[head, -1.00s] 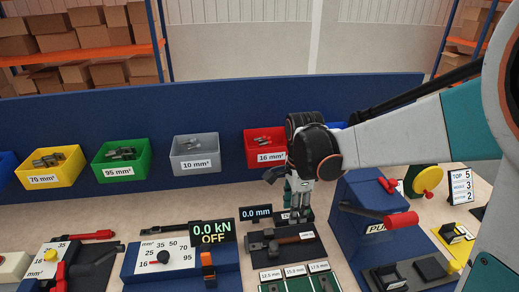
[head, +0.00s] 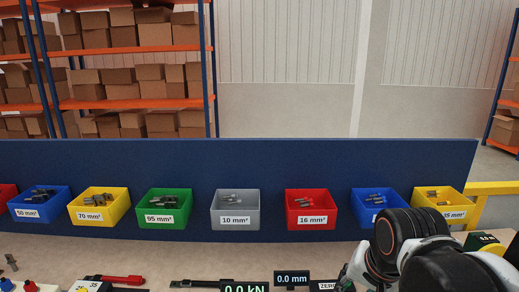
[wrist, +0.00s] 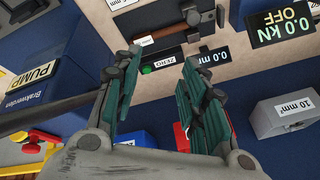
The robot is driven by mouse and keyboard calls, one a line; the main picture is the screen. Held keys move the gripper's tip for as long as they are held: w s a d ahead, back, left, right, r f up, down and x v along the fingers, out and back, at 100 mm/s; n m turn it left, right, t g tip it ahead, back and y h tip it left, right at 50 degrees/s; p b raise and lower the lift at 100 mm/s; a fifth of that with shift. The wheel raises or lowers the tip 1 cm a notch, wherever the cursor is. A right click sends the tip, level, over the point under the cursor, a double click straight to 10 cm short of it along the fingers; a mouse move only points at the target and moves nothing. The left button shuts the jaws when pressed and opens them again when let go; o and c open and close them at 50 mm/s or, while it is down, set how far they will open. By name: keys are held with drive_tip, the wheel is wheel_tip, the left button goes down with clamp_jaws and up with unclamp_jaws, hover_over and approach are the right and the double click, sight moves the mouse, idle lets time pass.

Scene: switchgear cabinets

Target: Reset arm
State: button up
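My gripper (wrist: 163,58) shows in the wrist view with its two green-padded fingers apart and nothing between them. It hangs over the bench, near the small 0.0 mm display (wrist: 208,56) and the ZERO button (wrist: 147,70). In the head view my arm's dark wrist joints are at the lower right, in front of the blue bin. The gripper's fingers are mostly hidden or cut off there.
A grey 10 mm² bin (head: 235,211) and a red 16 mm² bin (head: 313,211) hang with others on the blue panel (head: 270,165). The wrist view shows a blue PUMP block (wrist: 35,85) at left and a 0.0 kN OFF display (wrist: 283,22) at upper right.

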drive_tip(key=shift+s+d+r+n+t, duration=0.1)
drive_tip(key=shift+s+n+t, duration=0.55)
drive_tip(key=shift+s+n, duration=0.8)
drive_tip(key=shift+s+n+t, duration=0.65)
drive_tip(key=shift+s+n, duration=0.4)
drive_tip(key=shift+n, duration=0.7)
